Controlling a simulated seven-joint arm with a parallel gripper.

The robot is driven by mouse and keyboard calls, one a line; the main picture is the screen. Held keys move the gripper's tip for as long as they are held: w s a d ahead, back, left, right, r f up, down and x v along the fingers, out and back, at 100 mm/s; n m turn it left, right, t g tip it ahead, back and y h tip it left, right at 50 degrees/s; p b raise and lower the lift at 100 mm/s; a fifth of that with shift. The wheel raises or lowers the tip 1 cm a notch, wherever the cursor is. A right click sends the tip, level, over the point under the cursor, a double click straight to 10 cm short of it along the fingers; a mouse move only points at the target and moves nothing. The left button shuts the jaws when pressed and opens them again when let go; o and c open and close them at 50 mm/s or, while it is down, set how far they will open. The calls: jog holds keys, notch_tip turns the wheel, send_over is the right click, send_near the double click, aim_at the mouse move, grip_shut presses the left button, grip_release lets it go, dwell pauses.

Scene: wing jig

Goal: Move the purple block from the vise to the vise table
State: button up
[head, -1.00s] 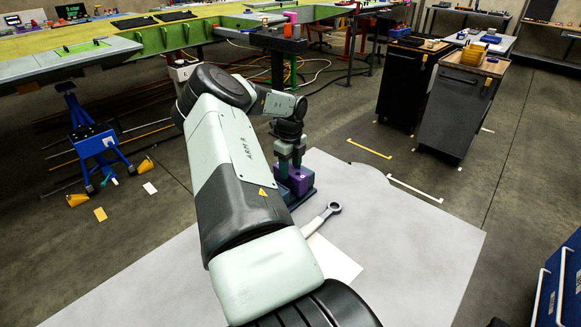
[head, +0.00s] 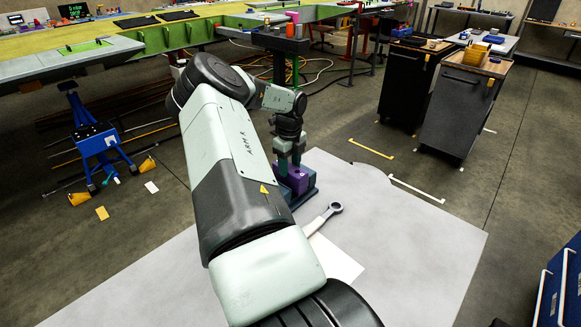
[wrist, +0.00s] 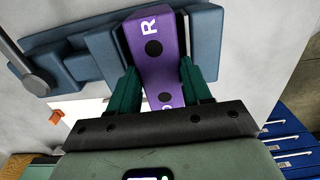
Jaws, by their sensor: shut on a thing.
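The purple block (head: 297,180) sits at the dark blue vise (head: 312,188) on the pale table (head: 410,245). In the wrist view the block (wrist: 157,50), marked with a white letter R and dark round holes, lies across the blue vise (wrist: 85,52). My gripper (wrist: 160,82) has its two green fingers shut on the sides of the block. In the head view my gripper (head: 289,160) points down onto the block from above. The fingers hide part of the block, and I cannot tell whether the vise jaws press on it.
A grey wrench-like tool (head: 322,218) and a white sheet (head: 335,260) lie on the table in front of the vise. The table's right side is clear. Dark cabinets (head: 402,85) stand beyond, and a blue drawer unit (head: 560,285) stands at the right edge.

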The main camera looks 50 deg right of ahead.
aim_at(290, 167)
jog(key=shift+r, duration=2.65)
